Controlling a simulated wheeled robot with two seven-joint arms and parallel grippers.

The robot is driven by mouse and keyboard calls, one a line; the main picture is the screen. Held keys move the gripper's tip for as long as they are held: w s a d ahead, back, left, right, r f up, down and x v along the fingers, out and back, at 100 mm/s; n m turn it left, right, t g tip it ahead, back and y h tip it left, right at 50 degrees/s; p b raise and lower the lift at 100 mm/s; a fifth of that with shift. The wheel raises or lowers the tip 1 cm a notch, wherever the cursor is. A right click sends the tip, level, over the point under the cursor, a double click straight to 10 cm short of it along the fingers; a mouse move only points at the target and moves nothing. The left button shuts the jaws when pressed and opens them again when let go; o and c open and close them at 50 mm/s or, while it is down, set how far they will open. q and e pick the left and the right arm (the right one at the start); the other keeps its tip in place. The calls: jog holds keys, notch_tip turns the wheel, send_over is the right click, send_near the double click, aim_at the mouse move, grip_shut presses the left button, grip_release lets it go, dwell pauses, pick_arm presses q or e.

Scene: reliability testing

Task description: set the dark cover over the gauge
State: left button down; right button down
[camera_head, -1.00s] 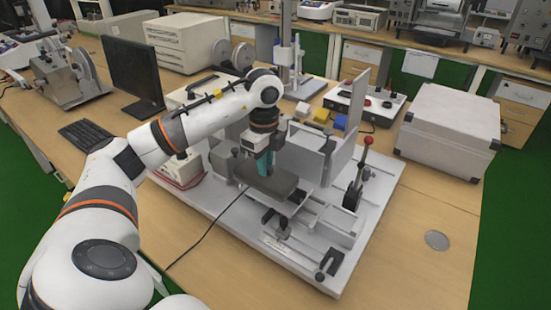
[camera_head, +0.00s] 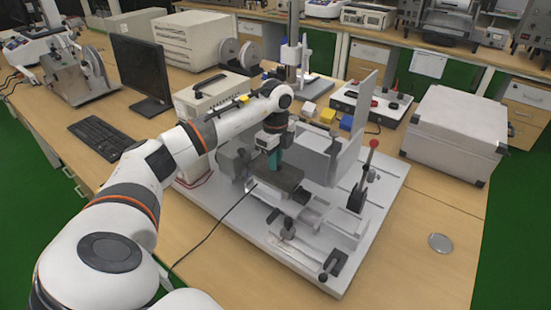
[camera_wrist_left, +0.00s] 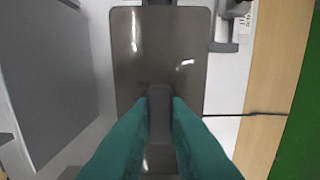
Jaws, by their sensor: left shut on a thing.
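The dark cover (camera_head: 283,183) is a flat, rounded dark grey plate over the middle of the light grey fixture. In the left wrist view the cover (camera_wrist_left: 156,50) fills the centre, with a raised grip bar between the teal fingertips. My left gripper (camera_head: 273,160) points down and is shut on this bar; its teal fingers also show in the left wrist view (camera_wrist_left: 160,108). I cannot make out the gauge; the cover may hide it. Whether the cover touches what is below is unclear. My right gripper is not in view.
The fixture's base plate (camera_head: 335,275) carries an upright grey panel (camera_head: 372,105) and a red-knobbed lever (camera_head: 374,144) to the cover's right. A dark cable (camera_head: 215,226) runs left. A large grey case (camera_head: 455,135) stands right.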

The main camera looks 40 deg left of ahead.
pick_arm(q)
jog(key=shift+f, duration=0.55)
jog(key=c, duration=1.4)
grip_release()
jog(key=shift+r, duration=0.1)
jog(key=shift+r, duration=0.35)
notch_tip(320, 180, up, 12)
jog(key=shift+r, duration=0.15)
